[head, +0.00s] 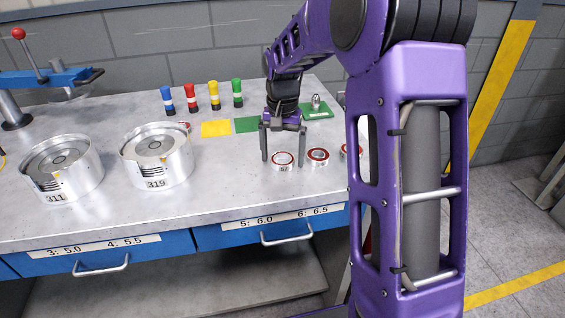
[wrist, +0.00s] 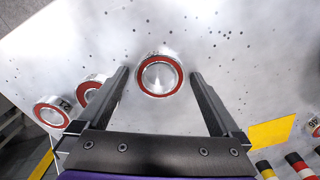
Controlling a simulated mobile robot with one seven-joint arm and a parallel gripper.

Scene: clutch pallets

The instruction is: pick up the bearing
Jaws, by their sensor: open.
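A bearing (head: 283,160), a silver ring with red seals, lies on the metal bench below my gripper (head: 283,153). Two more bearings lie to its right, one at the middle (head: 318,155) and one (head: 347,150) partly hidden by my arm. In the wrist view, my gripper (wrist: 159,76) is open, its fingers apart on either side of a bearing (wrist: 158,76) at the tips, with visible gaps on both sides. Two other bearings show to the left, one (wrist: 92,90) partly behind the left finger and one farther out (wrist: 52,113).
Two silver clutch housings, 311 (head: 60,185) and 319 (head: 156,170), stand at left. Behind are yellow (head: 216,128) and green (head: 247,125) mats and several coloured cylinders (head: 191,98). A blue lever press (head: 50,80) stands far left. The bench's front right has free room.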

